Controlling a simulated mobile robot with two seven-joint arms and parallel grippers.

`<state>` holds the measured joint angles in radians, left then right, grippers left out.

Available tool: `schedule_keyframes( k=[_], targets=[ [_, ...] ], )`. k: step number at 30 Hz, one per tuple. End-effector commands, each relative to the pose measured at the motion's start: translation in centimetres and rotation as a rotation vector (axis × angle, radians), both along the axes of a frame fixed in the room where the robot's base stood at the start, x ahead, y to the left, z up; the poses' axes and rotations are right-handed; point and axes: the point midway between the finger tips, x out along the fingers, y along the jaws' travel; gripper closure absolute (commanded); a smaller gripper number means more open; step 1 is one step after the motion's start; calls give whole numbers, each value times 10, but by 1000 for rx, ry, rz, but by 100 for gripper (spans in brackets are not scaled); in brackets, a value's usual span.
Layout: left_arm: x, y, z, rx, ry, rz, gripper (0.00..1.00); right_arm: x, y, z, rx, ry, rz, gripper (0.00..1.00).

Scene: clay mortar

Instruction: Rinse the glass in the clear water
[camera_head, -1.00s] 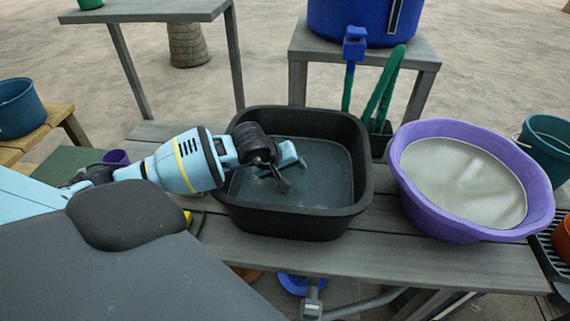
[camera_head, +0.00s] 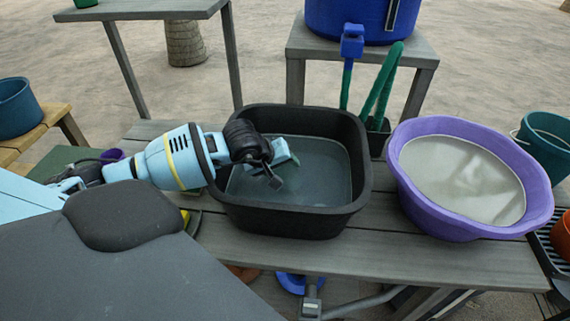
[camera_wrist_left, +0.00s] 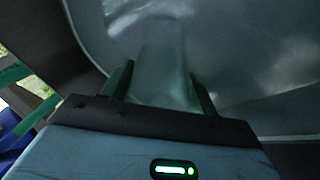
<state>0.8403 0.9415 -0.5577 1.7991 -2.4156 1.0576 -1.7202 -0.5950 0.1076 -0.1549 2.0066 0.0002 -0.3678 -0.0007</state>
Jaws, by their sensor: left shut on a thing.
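The black rectangular tub (camera_head: 290,222) stands on the grey bench and holds clear, dark-looking water (camera_head: 318,180). My left gripper (camera_head: 274,168) reaches in from the left over the tub's left rim, fingers low inside the tub. In the left wrist view my left gripper (camera_wrist_left: 162,88) is shut on a transparent glass (camera_wrist_left: 163,60), which extends ahead between the two fingers. The tub's pale interior and water surround it. In the head view the glass cannot be made out clearly. Whether it is under the water surface is hard to tell. My right gripper is not in view.
A purple basin (camera_head: 450,219) with cloudy water stands right of the tub. A blue barrel (camera_head: 345,18) stands on a raised stand behind, its tap and green hoses hanging near the tub's back edge. Teal buckets stand at far left and far right.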

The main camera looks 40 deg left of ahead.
Motion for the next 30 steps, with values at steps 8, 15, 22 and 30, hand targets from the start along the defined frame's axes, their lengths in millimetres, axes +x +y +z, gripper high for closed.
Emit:
schedule_keyframes(
  k=[8, 15, 22, 30],
  targets=[
    [7, -11, 0, -2, -2, -1, 69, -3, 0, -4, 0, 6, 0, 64],
    [7, -11, 1, -1, -2, 0, 69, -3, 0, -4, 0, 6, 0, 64],
    [7, -11, 1, -1, -2, 0, 69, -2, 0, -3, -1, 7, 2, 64],
    [8, -11, 28, -1, -7, 0, 69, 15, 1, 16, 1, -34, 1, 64]
  ],
)
